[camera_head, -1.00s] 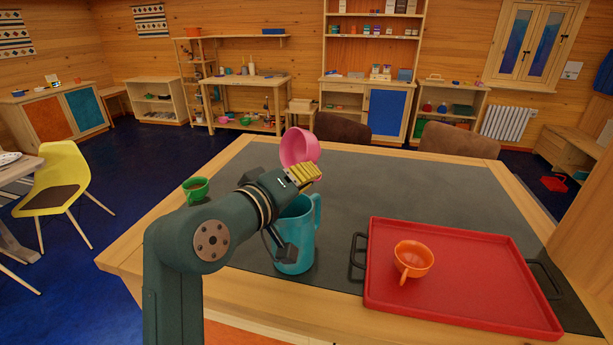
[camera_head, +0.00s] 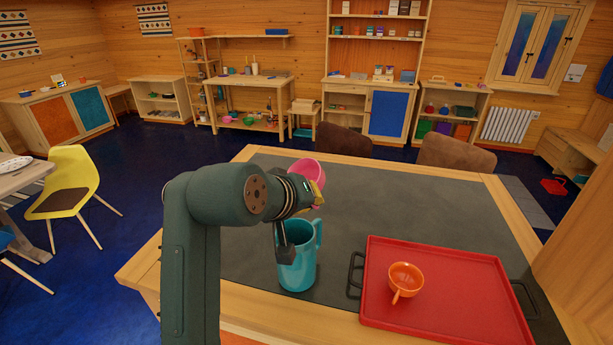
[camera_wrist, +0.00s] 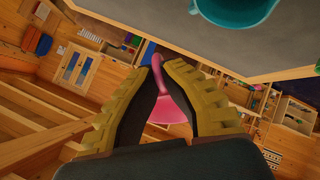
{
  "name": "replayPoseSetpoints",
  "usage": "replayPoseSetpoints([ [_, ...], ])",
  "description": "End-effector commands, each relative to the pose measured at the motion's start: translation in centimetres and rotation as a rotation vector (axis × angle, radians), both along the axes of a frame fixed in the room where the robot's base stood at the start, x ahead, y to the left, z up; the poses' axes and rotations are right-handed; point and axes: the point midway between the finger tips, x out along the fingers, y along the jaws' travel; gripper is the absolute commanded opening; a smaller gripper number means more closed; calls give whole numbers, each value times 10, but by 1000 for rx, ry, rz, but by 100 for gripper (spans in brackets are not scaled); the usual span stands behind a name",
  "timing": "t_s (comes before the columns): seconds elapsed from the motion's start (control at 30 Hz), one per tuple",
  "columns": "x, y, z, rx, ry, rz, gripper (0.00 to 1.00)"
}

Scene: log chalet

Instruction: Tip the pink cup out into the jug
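The pink cup (camera_head: 305,169) is held tilted above table height, higher in the head view than the teal jug's mouth. My gripper (camera_head: 318,188) is shut on it; in the wrist view the yellow fingers (camera_wrist: 158,62) close on its thin pink handle, with the cup's body (camera_wrist: 168,110) showing between them. The cup's inside and contents are hidden. The teal jug (camera_head: 298,265) stands upright on the dark table top, its handle to the right, partly covered by my gripper. Its rim (camera_wrist: 235,12) shows at the top of the wrist view, apart from the cup.
A red tray (camera_head: 440,310) with black handles lies right of the jug, with an orange cup (camera_head: 405,280) on it. The dark table top (camera_head: 420,210) is clear behind the tray. Brown chairs (camera_head: 455,155) stand at the table's far side.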

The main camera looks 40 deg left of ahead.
Motion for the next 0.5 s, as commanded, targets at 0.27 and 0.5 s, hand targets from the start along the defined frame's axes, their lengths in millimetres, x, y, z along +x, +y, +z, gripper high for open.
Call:
replayPoseSetpoints([
  [0.27, 1, -2, 20, 77, 379, -2, 0],
  [0.5, 1, -1, 30, 121, 607, 0, 0],
])
